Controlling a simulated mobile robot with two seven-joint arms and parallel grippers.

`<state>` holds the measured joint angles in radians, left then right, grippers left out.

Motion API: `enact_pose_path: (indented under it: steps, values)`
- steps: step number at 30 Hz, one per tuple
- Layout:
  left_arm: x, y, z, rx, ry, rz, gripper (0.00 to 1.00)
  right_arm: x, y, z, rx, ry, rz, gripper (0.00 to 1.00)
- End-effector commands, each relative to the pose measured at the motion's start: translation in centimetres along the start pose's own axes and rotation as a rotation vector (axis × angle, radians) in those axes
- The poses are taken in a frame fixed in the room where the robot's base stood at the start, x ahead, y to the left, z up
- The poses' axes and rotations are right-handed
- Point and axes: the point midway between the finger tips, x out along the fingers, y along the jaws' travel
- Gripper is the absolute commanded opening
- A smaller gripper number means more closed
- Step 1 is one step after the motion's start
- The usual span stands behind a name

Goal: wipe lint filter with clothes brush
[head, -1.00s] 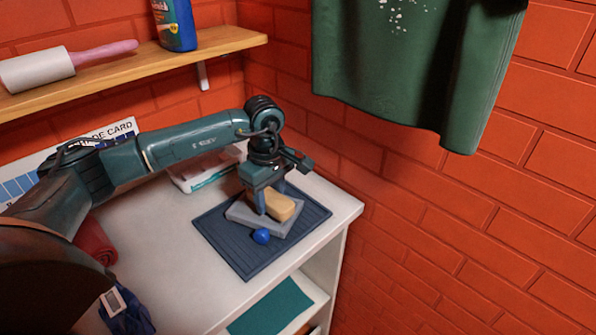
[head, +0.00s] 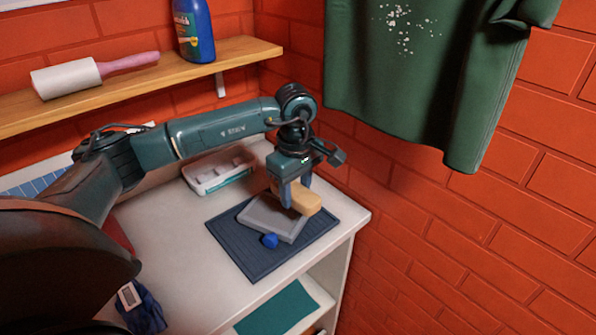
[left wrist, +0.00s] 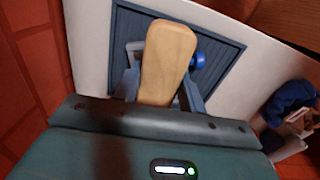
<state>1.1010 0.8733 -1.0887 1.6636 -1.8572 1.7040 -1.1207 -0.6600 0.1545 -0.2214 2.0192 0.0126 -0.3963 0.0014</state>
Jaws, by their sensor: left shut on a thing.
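My left gripper (head: 296,194) is shut on the clothes brush, whose tan wooden body (head: 305,198) shows between and beyond the fingers. In the left wrist view the brush (left wrist: 167,60) fills the space between the fingers and hides most of what lies below. The lint filter (head: 262,222) is a flat grey framed panel with a blue knob (head: 270,241) at its near edge. It lies on the dark ribbed mat (head: 245,259). The brush is over the filter's far right edge; I cannot tell whether it touches. My right gripper is not in view.
A wooden shelf (head: 130,100) holds a lint roller (head: 66,80) and a blue bottle (head: 194,32). A green garment (head: 410,90) hangs at right. Dark blue cloth (head: 145,312) lies at lower left.

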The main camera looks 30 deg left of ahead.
Motion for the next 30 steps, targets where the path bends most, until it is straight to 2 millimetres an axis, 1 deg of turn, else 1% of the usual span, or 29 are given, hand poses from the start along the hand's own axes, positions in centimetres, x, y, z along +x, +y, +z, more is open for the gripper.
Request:
enact_pose_path:
  steps: [1,7,15,25,28,30]
  values:
    - [-0.8,0.0,0.0,-0.001,0.001,0.001,0.22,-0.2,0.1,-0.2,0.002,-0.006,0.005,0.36]
    - [-2.3,0.0,0.1,-0.005,0.000,0.001,0.22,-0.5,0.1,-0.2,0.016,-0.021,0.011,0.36]
    - [-2.4,0.0,0.1,-0.006,0.000,0.001,0.22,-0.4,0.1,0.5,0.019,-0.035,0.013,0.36]
    - [-2.4,-0.1,0.2,-0.002,0.000,0.001,0.22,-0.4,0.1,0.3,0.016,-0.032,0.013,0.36]
    - [-2.4,-0.3,0.9,0.070,0.001,0.001,0.22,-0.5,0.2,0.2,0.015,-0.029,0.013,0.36]
    - [-2.3,-0.8,2.0,0.198,0.002,0.002,0.22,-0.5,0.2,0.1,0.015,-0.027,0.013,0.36]
